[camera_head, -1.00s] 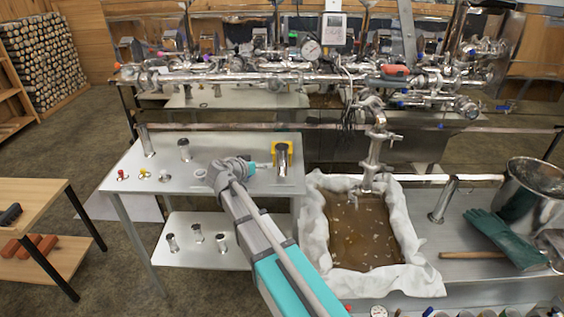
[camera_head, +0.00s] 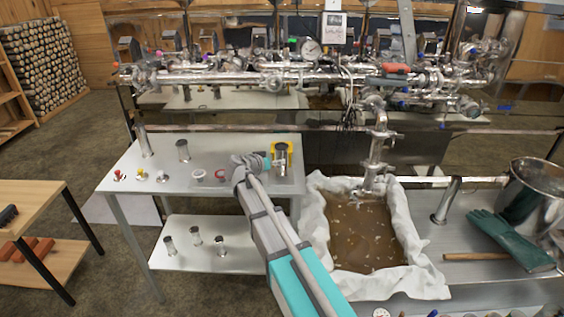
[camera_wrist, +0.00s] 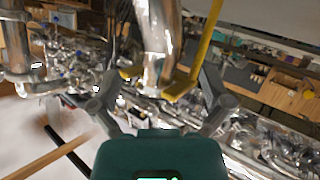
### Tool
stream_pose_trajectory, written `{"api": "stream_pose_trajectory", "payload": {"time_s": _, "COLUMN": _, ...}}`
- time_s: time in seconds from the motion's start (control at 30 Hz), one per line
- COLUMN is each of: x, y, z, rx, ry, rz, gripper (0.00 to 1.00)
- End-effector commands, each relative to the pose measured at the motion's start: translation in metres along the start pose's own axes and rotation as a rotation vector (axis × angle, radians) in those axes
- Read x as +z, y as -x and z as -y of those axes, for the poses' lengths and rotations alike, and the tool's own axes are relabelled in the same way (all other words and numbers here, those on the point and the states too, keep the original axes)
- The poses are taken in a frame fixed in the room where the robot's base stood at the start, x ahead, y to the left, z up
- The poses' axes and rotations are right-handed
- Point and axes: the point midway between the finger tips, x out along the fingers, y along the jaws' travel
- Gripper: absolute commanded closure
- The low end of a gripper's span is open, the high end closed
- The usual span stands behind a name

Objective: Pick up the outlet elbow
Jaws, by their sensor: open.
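A shiny metal elbow-like fitting (camera_head: 281,168) stands at a yellow holder (camera_head: 280,149) near the right edge of the grey table; I take it for the outlet elbow. In the wrist view a curved chrome tube (camera_wrist: 157,45) lies between my two fingers, with yellow bars (camera_wrist: 196,70) around its lower end. My gripper (camera_head: 267,164) is just left of the yellow holder in the head view. In the wrist view my gripper (camera_wrist: 160,88) has its fingers spread on both sides of the tube. I cannot tell whether either finger touches it.
Small fittings with red (camera_head: 119,175) and yellow (camera_head: 142,172) parts stand on the grey table (camera_head: 208,155). A cloth-lined tray (camera_head: 410,235) of brown liquid is to the right. Chrome piping (camera_head: 300,74) runs behind.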

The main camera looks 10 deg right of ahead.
Motion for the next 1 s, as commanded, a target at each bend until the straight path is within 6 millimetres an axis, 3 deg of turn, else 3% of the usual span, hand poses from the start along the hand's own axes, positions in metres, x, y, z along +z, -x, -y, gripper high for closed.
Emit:
{"api": "stream_pose_trajectory", "payload": {"time_s": 0.17, "x": 0.001, "y": -0.004, "z": 0.001, "rx": 0.0, "ry": 0.0, "rz": 0.0, "gripper": 0.01}}
{"api": "stream_pose_trajectory", "payload": {"time_s": 0.6, "x": 0.004, "y": -0.049, "z": 0.004, "rx": 0.001, "ry": 0.0, "rz": -0.001, "gripper": 0.01}}
{"api": "stream_pose_trajectory", "payload": {"time_s": 1.0, "x": 0.003, "y": -0.051, "z": 0.003, "rx": 0.0, "ry": 0.0, "rz": -0.001, "gripper": 0.01}}
